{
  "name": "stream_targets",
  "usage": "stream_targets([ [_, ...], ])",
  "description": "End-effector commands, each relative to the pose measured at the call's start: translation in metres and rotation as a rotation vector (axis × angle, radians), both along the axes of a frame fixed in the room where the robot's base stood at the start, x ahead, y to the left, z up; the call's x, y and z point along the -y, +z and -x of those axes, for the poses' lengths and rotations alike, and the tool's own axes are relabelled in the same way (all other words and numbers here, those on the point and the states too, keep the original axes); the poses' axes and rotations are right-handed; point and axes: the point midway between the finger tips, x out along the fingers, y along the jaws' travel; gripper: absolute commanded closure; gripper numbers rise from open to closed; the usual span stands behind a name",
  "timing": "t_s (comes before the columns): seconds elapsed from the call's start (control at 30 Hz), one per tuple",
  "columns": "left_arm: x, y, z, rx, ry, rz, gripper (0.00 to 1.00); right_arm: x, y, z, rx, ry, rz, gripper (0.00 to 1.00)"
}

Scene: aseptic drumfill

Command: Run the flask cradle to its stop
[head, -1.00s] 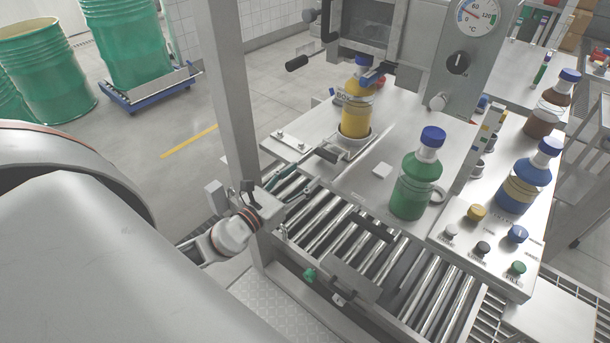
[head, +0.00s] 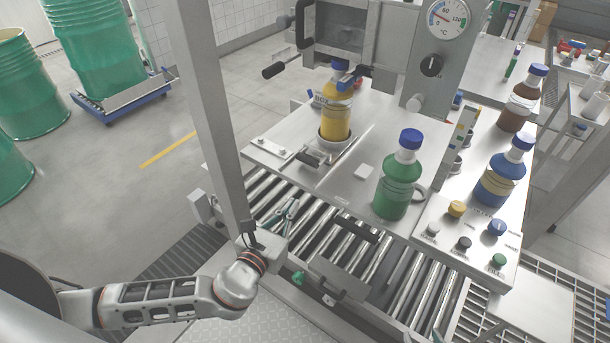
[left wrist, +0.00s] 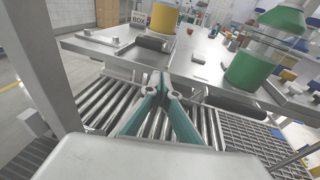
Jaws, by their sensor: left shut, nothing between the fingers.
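A yellow flask (head: 336,115) with a blue cap stands upright in a round cradle (head: 334,143) on the steel bench. A grey block with a dark bar (head: 314,158) sits at the cradle's near side, by a narrow slot in the bench top. In the left wrist view the yellow flask (left wrist: 164,17) is cut off at the top. My left gripper (head: 291,206) has teal fingers, shut and empty, over the rollers in front of the bench edge, apart from the cradle. Its fingertips (left wrist: 161,82) meet in the left wrist view.
A green flask (head: 396,188) stands right of the cradle, beside a small white block (head: 363,172). A roller conveyor (head: 345,238) runs below the bench. A button panel (head: 470,238) and blue flask (head: 499,176) stand at right.

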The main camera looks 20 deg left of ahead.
Motion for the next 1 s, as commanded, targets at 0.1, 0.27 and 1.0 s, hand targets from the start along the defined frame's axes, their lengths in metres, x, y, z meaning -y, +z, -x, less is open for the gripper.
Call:
stream_targets([
  [0.1,0.003,-0.001,-0.021,0.004,0.000,0.000,1.00,0.000,0.000,0.001,-0.003,0.000,0.001,0.60],
  [0.27,0.008,-0.005,-0.052,0.004,0.001,-0.001,1.00,0.000,-0.001,0.001,-0.003,0.000,0.001,0.60],
  [1.0,0.019,-0.003,-0.125,0.001,0.000,0.001,1.00,0.001,0.002,0.001,-0.004,0.000,0.002,0.60],
])
